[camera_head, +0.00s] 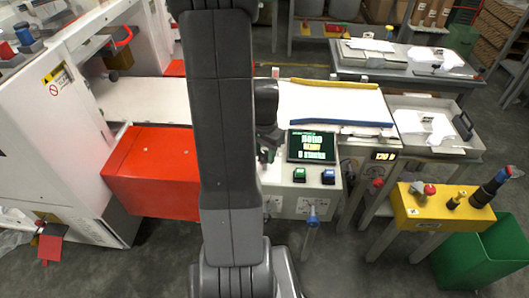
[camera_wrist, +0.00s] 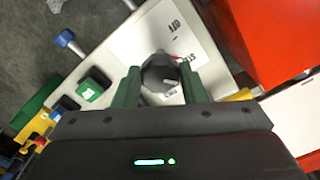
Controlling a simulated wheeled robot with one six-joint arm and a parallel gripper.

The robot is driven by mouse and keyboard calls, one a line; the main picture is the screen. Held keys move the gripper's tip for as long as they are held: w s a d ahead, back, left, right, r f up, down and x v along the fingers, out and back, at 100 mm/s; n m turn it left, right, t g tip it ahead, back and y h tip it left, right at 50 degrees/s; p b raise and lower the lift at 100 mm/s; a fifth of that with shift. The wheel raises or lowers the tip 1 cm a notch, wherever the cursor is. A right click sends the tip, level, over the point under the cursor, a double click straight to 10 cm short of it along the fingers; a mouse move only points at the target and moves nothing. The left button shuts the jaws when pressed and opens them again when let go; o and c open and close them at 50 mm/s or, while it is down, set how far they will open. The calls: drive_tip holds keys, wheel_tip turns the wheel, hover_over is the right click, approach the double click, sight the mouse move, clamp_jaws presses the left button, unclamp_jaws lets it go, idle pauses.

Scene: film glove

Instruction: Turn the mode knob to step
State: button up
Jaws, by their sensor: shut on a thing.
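The mode knob (camera_wrist: 158,76) is a dark round knob on the light control panel (camera_wrist: 145,38), seen in the wrist view. My gripper (camera_wrist: 160,83) has its two dark green fingers on either side of the knob, shut on it. The knob has a pale mark on its face toward the lower right. The panel label reads "OFF" (camera_wrist: 174,26) above the knob, and a partly covered label that looks like "STEP" is beside the right finger. In the head view, my arm and gripper (camera_head: 267,154) hide the knob.
The panel has a green button (camera_head: 299,174), a blue button (camera_head: 328,176) and a lit display (camera_head: 312,147). A lever (camera_head: 312,216) sticks out below. A red box (camera_head: 152,171) stands to the left. A yellow control box (camera_head: 440,208) and green bin (camera_head: 485,250) are at right.

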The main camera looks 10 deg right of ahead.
sight(264, 154)
idle(0.4)
drive_tip(key=o, duration=1)
wheel_tip(264, 154, up, 14)
drive_tip(key=shift+f+p, duration=0.1)
drive_tip(key=shift+p, duration=0.3)
wheel_tip(264, 154, down, 14)
drive_tip(key=shift+r+b, duration=0.1)
drive_tip(key=shift+b, duration=0.3)
